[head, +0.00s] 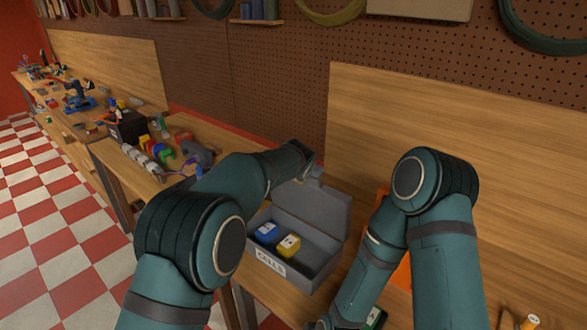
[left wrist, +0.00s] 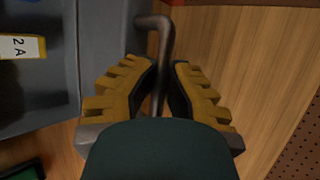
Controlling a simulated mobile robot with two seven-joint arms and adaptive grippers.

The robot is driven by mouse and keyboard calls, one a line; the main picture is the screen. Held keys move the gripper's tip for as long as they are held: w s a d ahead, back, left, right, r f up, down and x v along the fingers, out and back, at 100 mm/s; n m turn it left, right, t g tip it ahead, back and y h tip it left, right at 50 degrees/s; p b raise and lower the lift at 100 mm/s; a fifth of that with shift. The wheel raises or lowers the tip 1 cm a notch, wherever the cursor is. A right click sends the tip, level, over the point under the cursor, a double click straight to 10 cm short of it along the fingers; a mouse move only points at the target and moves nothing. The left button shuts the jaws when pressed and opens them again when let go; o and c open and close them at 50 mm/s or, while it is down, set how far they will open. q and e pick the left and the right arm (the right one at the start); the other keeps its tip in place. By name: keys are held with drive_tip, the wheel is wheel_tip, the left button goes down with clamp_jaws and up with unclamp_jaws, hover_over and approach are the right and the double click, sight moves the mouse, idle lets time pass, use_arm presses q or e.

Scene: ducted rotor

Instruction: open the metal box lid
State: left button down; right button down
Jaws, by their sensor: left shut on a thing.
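The grey metal box (head: 318,277) stands on the bench in the head view, a white label on its front. Its lid (head: 318,211) is raised at the back, and the inside shows. My left gripper (left wrist: 164,85) is shut on a dark bent bar (left wrist: 164,35) in the left wrist view. I take the bar for the lid's handle, but its attachment is not clear. In the head view my left wrist is at the lid's far left end.
An orange thing (head: 401,278) stands right of the box, partly behind my right arm. A wooden backboard (head: 430,120) rises behind the bench. Another bench at left holds a black box (head: 128,128) and several small parts. The checkered floor at left is clear.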

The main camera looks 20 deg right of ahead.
use_arm(q)
drive_tip(key=shift+w+d, duration=0.25)
drive_tip(key=shift+d, duration=0.1)
use_arm(e)
drive_tip(key=shift+w+r, duration=0.2)
drive_tip(key=shift+w, duration=0.05)
use_arm(q)
drive_tip(key=c, duration=1)
unclamp_jaws()
drive_tip(key=shift+s, duration=0.1)
drive_tip(key=v, duration=1.2)
drive_tip(key=shift+d+f, duration=0.1)
